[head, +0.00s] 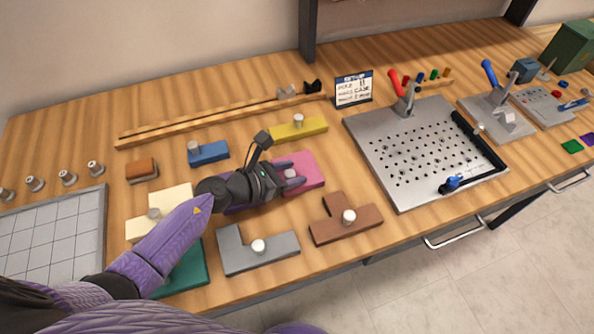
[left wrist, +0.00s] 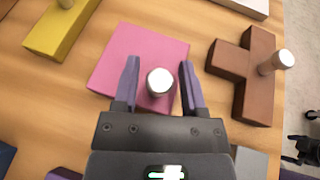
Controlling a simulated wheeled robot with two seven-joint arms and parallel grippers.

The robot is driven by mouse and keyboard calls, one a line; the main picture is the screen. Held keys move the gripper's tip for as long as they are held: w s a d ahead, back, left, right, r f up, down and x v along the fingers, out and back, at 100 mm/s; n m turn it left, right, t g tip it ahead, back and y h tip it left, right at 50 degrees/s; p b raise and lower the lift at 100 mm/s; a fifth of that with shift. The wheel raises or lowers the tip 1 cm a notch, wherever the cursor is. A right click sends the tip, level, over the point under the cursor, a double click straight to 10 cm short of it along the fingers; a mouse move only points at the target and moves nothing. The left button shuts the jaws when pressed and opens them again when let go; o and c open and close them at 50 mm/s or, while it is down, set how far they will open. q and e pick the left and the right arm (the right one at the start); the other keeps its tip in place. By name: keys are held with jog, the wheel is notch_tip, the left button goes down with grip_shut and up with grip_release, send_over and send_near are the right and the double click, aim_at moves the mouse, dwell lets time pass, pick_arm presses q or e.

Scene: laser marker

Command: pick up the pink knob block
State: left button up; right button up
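The pink knob block (head: 313,167) is a flat pink square lying on the wooden bench in the head view, partly hidden by my left gripper (head: 292,180). In the left wrist view the pink block (left wrist: 128,45) lies below the fingers, with its pale metal knob (left wrist: 160,82) standing up from it. My left gripper (left wrist: 160,85) is open, with one finger on each side of the knob and a gap showing on both sides. Whether the fingers are at knob height is hard to tell. My right gripper is not in view.
A yellow block (head: 300,129), a brown block (head: 345,220), a grey block (head: 258,249) and a blue block (head: 208,153) surround the pink one, each with a knob. A perforated metal plate (head: 400,190) lies to the right. A wooden rail (head: 225,118) runs behind.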

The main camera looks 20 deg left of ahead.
pick_arm(q)
grip_shut()
jog(key=shift+r, duration=0.1)
